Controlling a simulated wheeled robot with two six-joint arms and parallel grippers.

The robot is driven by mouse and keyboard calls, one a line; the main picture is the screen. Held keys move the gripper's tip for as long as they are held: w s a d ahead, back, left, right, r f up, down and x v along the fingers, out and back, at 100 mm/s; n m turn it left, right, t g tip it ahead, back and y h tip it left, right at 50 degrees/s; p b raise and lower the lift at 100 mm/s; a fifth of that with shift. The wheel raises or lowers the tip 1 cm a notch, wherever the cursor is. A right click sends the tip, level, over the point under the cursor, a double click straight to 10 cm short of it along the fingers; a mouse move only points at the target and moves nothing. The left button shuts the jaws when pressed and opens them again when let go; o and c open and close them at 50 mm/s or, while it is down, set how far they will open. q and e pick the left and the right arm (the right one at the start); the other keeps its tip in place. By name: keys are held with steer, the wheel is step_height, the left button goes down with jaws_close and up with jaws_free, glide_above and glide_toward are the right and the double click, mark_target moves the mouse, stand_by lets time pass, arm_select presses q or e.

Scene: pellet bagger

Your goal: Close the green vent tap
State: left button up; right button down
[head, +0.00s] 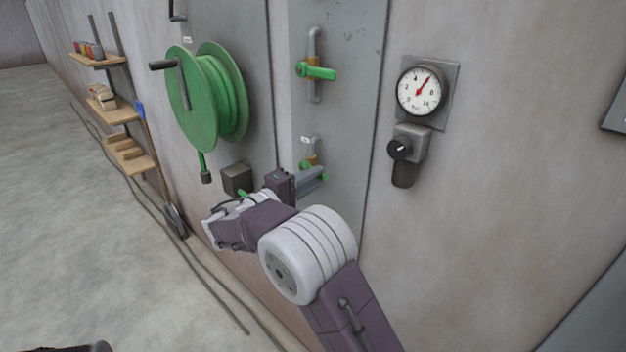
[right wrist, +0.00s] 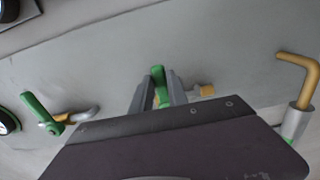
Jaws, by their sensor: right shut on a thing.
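In the head view a lower green-handled tap (head: 307,164) sits on the grey wall panel, with a brass body and a small white tag above it. My right gripper (head: 318,175) is at this tap and hides part of it. In the right wrist view the two grey fingers (right wrist: 160,92) are shut on a green handle (right wrist: 158,76), with a brass stub beside it. A second green tap (head: 316,72) is higher on the same panel, its handle roughly level; it appears left in the right wrist view (right wrist: 40,112). My left gripper is not in view.
A green hose reel (head: 210,95) with a crank hangs left of the panel. A pressure gauge (head: 421,90) and a black knob (head: 400,149) are to its right. A brass elbow (right wrist: 300,70) shows right in the wrist view. Shelves (head: 120,110) stand farther left.

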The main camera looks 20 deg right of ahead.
steer(key=c, duration=1.3)
jaws_free()
steer(key=b+v, duration=0.1)
steer(key=v, duration=0.8)
